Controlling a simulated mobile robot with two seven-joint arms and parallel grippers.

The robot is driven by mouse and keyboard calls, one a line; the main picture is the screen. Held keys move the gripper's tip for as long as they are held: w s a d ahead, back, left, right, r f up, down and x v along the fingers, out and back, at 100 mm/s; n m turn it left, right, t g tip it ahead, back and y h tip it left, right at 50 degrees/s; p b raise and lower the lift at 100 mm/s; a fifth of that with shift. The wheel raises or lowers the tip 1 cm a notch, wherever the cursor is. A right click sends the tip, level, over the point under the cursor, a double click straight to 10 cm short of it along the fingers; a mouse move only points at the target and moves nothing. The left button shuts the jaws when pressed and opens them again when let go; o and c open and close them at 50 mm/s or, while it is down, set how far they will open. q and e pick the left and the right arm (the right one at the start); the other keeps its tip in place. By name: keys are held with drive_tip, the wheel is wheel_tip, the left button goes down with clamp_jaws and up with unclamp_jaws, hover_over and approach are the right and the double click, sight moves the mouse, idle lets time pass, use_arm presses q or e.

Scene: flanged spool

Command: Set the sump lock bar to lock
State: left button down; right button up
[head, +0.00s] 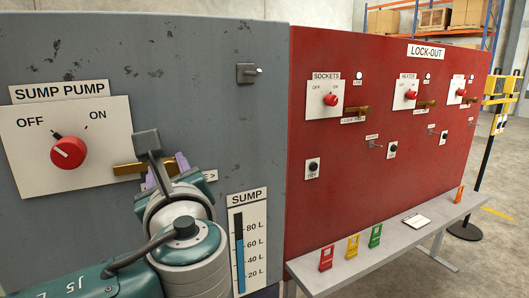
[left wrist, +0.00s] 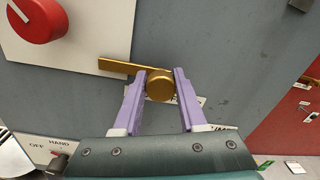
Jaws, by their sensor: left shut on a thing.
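The sump lock bar (head: 128,169) is a brass bar at the lower right of the white SUMP PUMP plate (head: 103,112). In the left wrist view the bar (left wrist: 118,65) runs from the plate's edge to a round brass knob (left wrist: 160,86). My left gripper (head: 166,171) is at the bar's right end. Its purple fingers (left wrist: 162,82) are shut on the knob, one on each side. The label under the bar is mostly hidden by my gripper. The red sump pump switch (head: 68,152) has its pointer toward OFF. My right gripper is not in view.
A SUMP level gauge (head: 249,240) and a small metal fitting (head: 248,73) are on the grey cabinet. To the right stands the red LOCK-OUT panel (head: 345,180) with switches and brass bars. A grey bench (head: 385,240) before it holds coloured tags.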

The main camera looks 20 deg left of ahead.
use_arm(q)
drive_tip(key=shift+s+a, duration=0.1)
drive_tip(key=shift+a, duration=0.05)
drive_tip(key=shift+c, duration=2.4)
unclamp_jaws()
drive_tip(key=shift+s, duration=0.1)
drive_tip(key=shift+s+d, duration=0.15)
drive_tip(key=shift+d, duration=0.15)
drive_tip(key=b+v, duration=0.1)
drive_tip(key=v, duration=0.8)
drive_tip(key=shift+b, duration=0.35)
drive_tip(key=shift+s+f, duration=0.1)
